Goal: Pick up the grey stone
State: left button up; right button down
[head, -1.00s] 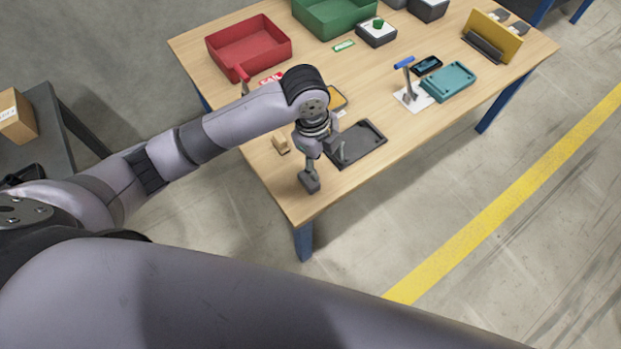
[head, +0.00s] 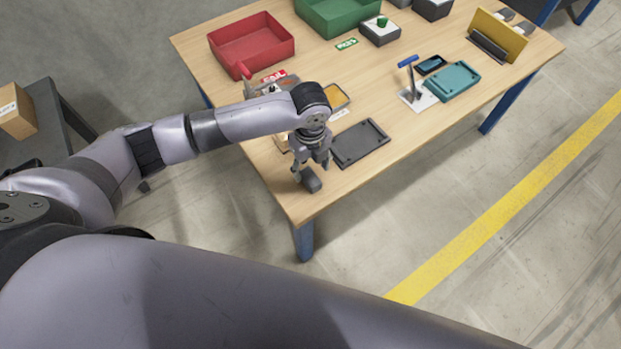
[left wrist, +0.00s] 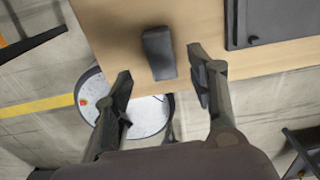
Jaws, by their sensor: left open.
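The grey stone (head: 312,183) is a dark grey block lying on the wooden table (head: 300,207) near its front corner. My left gripper (head: 309,169) hangs just above and behind the stone, pointing down. In the left wrist view the stone (left wrist: 159,53) lies ahead of the open fingers, roughly in line with the gap between them. The left gripper (left wrist: 163,80) has nothing between its fingertips. My right gripper is not in view.
A dark flat tray (head: 361,144) lies right of the gripper. A red bin (head: 252,46) and a green bin (head: 337,14) stand at the back. A teal tray (head: 453,82) and a blue-handled tool (head: 408,63) are farther right. The table edge is close to the stone.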

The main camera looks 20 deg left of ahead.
aim_at(309, 175)
pick_arm(q)
jog(key=shift+w+a+f, duration=0.1)
jog(key=shift+f, duration=1.35)
jog(key=shift+w+a+f, duration=0.1)
jog(key=shift+f, duration=1.35)
jog(key=shift+c, duration=0.4)
grip_shut()
